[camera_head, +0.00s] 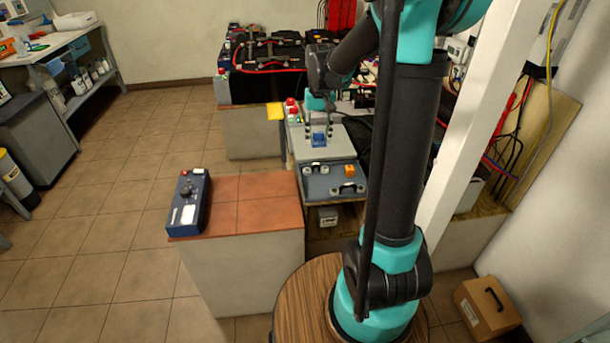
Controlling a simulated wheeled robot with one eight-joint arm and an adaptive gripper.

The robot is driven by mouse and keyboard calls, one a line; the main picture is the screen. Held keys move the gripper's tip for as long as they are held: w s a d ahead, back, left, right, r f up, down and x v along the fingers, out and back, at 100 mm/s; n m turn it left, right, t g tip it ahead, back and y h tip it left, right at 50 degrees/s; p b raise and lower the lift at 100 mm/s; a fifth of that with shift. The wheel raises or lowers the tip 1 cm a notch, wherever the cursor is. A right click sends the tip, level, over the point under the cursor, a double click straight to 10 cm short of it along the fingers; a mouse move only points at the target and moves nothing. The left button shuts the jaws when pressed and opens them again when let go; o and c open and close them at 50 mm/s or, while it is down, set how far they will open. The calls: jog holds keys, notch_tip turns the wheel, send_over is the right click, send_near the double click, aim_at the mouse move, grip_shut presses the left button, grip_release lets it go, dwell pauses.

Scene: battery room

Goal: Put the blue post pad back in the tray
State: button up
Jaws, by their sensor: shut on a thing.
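My gripper (319,131) points down over a light grey surface beyond the red-tiled counter. It is shut on the small blue post pad (319,141), which shows between and below the fingers. I cannot tell whether the pad touches the grey surface or hangs just above it. A blue-grey tray (327,184) lies just nearer to me than the pad. An orange block (349,170), small pale round pieces and a dark handle show in or on it. The pad is outside this tray, on its far side.
A blue device with a knob (190,202) lies on the red-tiled counter (262,213). Red and green buttons (292,106) stand left of my gripper. Batteries with cables (265,55) are behind. A white post (478,120) stands at right. The counter's right part is clear.

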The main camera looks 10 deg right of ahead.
aim_at(315, 186)
jog(key=shift+w+a+r, duration=0.15)
jog(key=shift+w, duration=0.05)
notch_tip(315, 186, down, 20)
jog(key=shift+w+a+r, duration=0.1)
jog(key=shift+r, duration=0.1)
dwell(0.4)
jog(key=o, duration=0.7)
jog(key=shift+f, duration=0.15)
jog(key=shift+c, duration=0.2)
jog(key=shift+o, duration=0.9)
